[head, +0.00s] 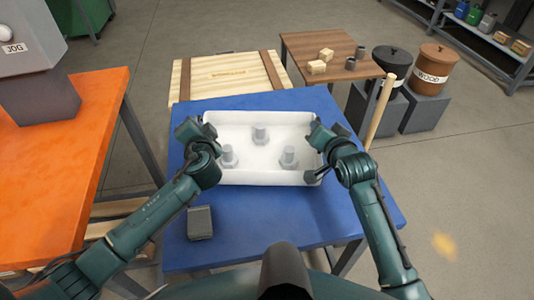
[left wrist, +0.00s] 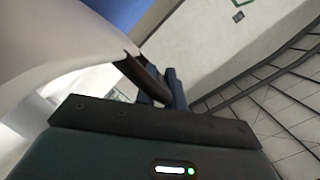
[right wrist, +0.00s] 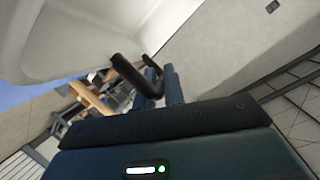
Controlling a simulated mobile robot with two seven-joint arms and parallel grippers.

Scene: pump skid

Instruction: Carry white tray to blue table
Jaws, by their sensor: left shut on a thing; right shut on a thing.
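The white tray (head: 250,178) is level over the far middle of the blue table (head: 290,222). I cannot tell whether its bottom touches the tabletop. Three grey bolt-like parts stand upright in it, such as the one at the back (head: 260,134). My left gripper (head: 205,128) is shut on the tray's left handle, which shows dark in the left wrist view (left wrist: 140,72). My right gripper (head: 317,132) is shut on the right handle, also dark in the right wrist view (right wrist: 133,74). The handles are mostly hidden by the grippers in the head view.
A grey box (head: 200,222) sits on the blue table, in front of the tray's left end. An orange table (head: 55,160) stands at left. A wooden crate (head: 225,78) and a brown table (head: 310,43) stand behind. A wooden pole (head: 380,112) leans at the right edge.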

